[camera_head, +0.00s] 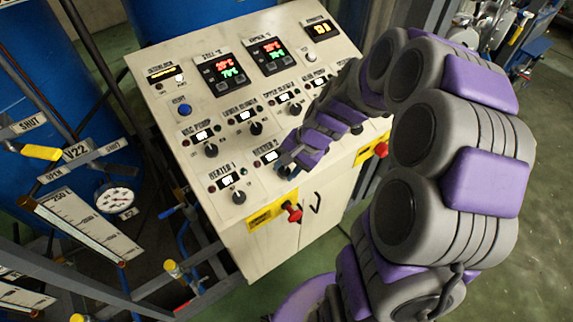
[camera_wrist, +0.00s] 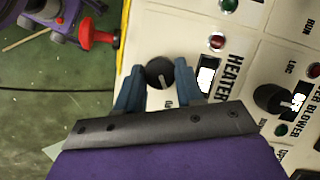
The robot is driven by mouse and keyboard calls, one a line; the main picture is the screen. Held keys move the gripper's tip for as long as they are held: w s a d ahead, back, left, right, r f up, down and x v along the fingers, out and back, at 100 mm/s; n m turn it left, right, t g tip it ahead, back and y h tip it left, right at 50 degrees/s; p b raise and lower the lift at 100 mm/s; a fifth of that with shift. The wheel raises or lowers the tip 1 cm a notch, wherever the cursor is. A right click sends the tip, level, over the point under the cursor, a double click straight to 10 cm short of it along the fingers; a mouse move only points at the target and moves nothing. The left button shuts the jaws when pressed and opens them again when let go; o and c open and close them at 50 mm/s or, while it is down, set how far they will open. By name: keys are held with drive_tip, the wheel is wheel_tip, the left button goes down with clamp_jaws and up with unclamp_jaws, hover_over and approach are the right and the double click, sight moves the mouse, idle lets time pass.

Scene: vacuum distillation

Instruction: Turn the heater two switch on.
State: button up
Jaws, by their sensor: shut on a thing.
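The heater two switch is a round black knob (camera_wrist: 159,73) on the cream control panel (camera_head: 220,125). In the wrist view it sits between the two blue fingers of my gripper (camera_wrist: 158,78), beside the "HEATER" lettering and a small white display (camera_wrist: 206,78). My gripper is shut on the knob, with a finger on either side. In the head view my gripper (camera_head: 285,168) is at the panel's lower middle, just below the "HEATER 2" label (camera_head: 266,148), and hides most of the knob. A red lamp (camera_wrist: 216,41) and a green lamp (camera_wrist: 229,5) show near it.
The heater 1 knob (camera_head: 239,197) is to the left, and the lower blower knob (camera_head: 255,128) is above. Red emergency-type knobs on yellow plates (camera_head: 292,212) stick out from the cabinet front. Pipes and a gauge (camera_head: 115,197) crowd the left side. Open floor lies at right.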

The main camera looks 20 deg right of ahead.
drive_tip(key=shift+r+m, duration=0.1)
drive_tip(key=shift+m, duration=0.4)
drive_tip(key=o, duration=1)
drive_tip(key=v, duration=1.7)
drive_tip(key=shift+s+d, duration=0.2)
drive_tip(key=shift+d, duration=0.05)
